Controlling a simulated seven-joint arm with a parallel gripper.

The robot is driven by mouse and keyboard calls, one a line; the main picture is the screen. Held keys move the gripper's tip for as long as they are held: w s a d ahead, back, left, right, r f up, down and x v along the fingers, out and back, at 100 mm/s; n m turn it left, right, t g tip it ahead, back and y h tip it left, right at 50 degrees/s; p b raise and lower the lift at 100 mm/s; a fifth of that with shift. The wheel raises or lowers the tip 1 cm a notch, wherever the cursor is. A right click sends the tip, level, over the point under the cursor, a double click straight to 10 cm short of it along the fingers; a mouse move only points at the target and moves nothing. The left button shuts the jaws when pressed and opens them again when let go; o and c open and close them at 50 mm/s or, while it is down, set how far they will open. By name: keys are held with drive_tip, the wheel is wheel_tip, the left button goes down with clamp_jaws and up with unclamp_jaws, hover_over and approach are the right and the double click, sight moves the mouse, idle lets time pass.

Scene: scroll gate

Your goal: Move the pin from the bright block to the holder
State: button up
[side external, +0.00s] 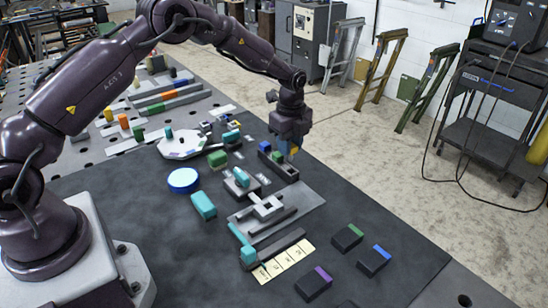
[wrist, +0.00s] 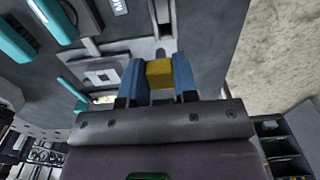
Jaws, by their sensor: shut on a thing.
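My gripper (side external: 291,149) is at the right of the work area, just above a dark slotted block (side external: 286,172). Its two blue fingers are shut on a yellow block-shaped piece, probably the pin's head; the piece (wrist: 160,74) shows between the fingers in the wrist view. A small grey round part shows just beyond it there, and I cannot tell whether it belongs to the pin. The pin's lower end is hidden, so I cannot tell whether it sits in the dark block. I cannot tell for certain which blocks are the bright block and the holder.
A grey plate with a raised square fixture (side external: 267,207) lies in front of the dark block. Dark colour-tipped blocks (side external: 347,238) lie front right.

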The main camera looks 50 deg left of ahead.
drive_tip(key=shift+w+a+r, duration=0.15)
drive_tip(key=shift+w+r, duration=0.3)
drive_tip(key=shift+r, duration=0.25)
drive_tip(key=shift+s+f, duration=0.1)
drive_tip(key=shift+f, duration=2)
drive_tip(key=shift+f, duration=1.85)
drive_tip(key=o, duration=1.5)
drive_tip(key=shift+o, duration=0.2)
drive_tip(key=shift+r, duration=0.1)
drive_tip(key=shift+r, duration=3.4)
